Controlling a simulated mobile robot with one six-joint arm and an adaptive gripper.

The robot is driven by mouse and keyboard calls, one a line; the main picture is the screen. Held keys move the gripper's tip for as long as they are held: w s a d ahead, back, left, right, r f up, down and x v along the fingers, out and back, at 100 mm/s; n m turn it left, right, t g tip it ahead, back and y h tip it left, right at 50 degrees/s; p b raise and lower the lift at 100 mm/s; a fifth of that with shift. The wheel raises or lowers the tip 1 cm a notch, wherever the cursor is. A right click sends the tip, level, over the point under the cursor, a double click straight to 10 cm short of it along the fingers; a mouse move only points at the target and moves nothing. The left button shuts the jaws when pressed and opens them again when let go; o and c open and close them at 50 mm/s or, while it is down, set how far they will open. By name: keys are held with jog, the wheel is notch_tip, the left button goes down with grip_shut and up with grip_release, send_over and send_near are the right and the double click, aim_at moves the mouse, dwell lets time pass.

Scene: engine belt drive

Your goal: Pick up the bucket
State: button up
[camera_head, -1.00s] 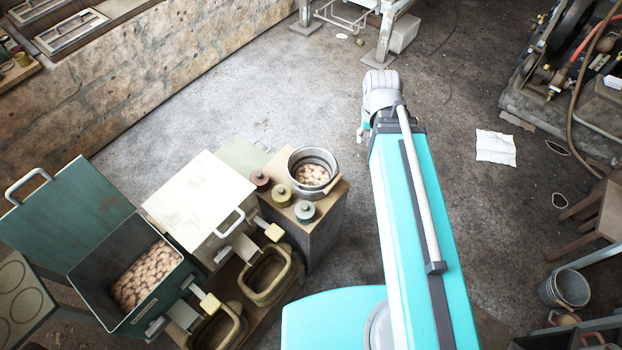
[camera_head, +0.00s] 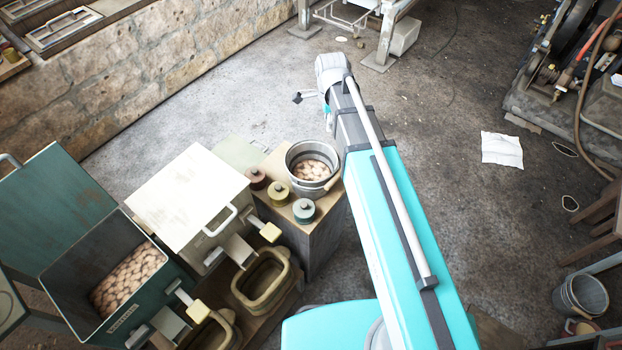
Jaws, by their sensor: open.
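A round grey metal bucket (camera_head: 297,155) with pale brown lumps inside stands upright on a wooden cabinet, left of my arm. A second, similar bucket (camera_head: 580,297) stands on the floor at the lower right. My gripper (camera_head: 298,98) shows as a small dark shape at the far end of my turquoise arm, beyond and above the cabinet bucket in the picture. It is open, apart from both buckets, and nothing shows between its fingers. The arm's wrist hides part of it.
Three small lidded pots (camera_head: 279,194) stand close beside the bucket on the cabinet (camera_head: 318,232). Large lidded bins (camera_head: 190,203) stand to the left, one open with brown lumps. Machinery (camera_head: 560,75) is at the upper right. The middle floor is clear except for a white paper (camera_head: 501,149).

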aim_at(317, 148)
jog(key=shift+w+a+f+m+b, duration=0.5)
jog(key=shift+w+a+f+m, duration=0.3)
jog(key=shift+m, duration=0.25)
jog(key=shift+w+a+f+m+b, duration=0.45)
jog(key=shift+w+a+f+m, duration=0.1)
jog(key=shift+a+m, duration=0.45)
jog(key=shift+d+f, duration=0.1)
jog(key=shift+d, duration=0.05)
notch_tip(317, 148, down, 8)
jog(key=b, duration=0.8)
jog(key=shift+f+b, duration=0.2)
jog(key=shift+b, duration=0.15)
jog(key=shift+d+f+b, duration=0.1)
jog(key=shift+f+b, duration=2.5)
jog(key=shift+s, duration=0.1)
grip_shut()
